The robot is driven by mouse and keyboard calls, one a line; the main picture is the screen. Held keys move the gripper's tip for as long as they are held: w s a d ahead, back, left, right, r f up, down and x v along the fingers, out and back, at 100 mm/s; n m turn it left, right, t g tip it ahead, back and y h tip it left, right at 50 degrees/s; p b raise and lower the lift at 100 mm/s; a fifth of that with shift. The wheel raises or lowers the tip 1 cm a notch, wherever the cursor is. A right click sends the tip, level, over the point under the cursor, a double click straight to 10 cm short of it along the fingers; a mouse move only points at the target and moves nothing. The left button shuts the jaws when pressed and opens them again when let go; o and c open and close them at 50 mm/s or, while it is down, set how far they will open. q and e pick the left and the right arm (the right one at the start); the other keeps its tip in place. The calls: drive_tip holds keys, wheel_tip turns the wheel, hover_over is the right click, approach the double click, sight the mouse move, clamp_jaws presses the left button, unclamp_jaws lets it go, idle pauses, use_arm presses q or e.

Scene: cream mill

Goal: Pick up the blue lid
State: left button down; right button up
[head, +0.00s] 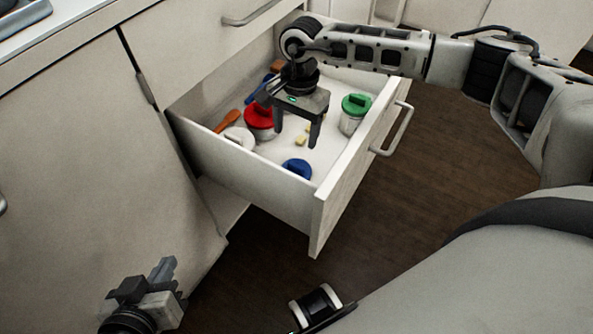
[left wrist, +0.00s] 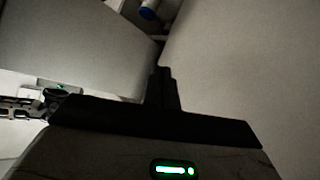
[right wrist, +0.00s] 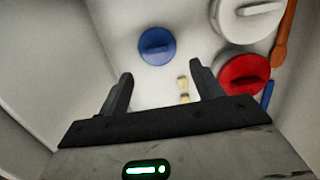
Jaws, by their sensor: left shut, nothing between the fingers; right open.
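The blue lid (head: 296,168) lies near the front corner of the open drawer, a round lid with a raised bar handle. In the right wrist view the blue lid (right wrist: 157,46) is ahead of the fingertips, a little left of the middle, with nothing touching it. My right gripper (head: 298,136) is inside the drawer area, open and empty, pointing down, with the blue lid in front of it. It also shows in the right wrist view (right wrist: 160,85). My left gripper (head: 166,268) is low at the left, outside the drawer, shut and empty; its closed fingers show in the left wrist view (left wrist: 162,88).
The drawer (head: 240,178) also holds a red-lidded container (head: 259,116), a white lid (head: 239,137), a green-lidded jar (head: 354,112), an orange utensil (head: 228,120) and small pale yellow pieces (head: 301,138). Drawer walls surround my right gripper. A handle (head: 399,130) juts from the drawer front.

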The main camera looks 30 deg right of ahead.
hover_over(296, 165)
drive_tip(key=w, duration=0.1)
wheel_tip(296, 165, down, 4)
drive_tip(key=shift+f+b, duration=0.2)
drive_tip(key=shift+b, duration=0.1)
drive_tip(key=f, duration=0.1)
drive_tip(key=f+b, duration=0.1)
drive_tip(key=f, duration=0.3)
drive_tip(key=shift+s+d, duration=0.1)
drive_tip(key=shift+s, duration=0.3)
drive_tip(key=shift+f, duration=0.1)
use_arm(q)
drive_tip(key=shift+w+d+r+t+h, duration=0.15)
drive_tip(key=shift+d+r+t+h, duration=0.2)
drive_tip(key=shift+r+t, duration=0.35)
use_arm(e)
drive_tip(key=c, duration=1.1)
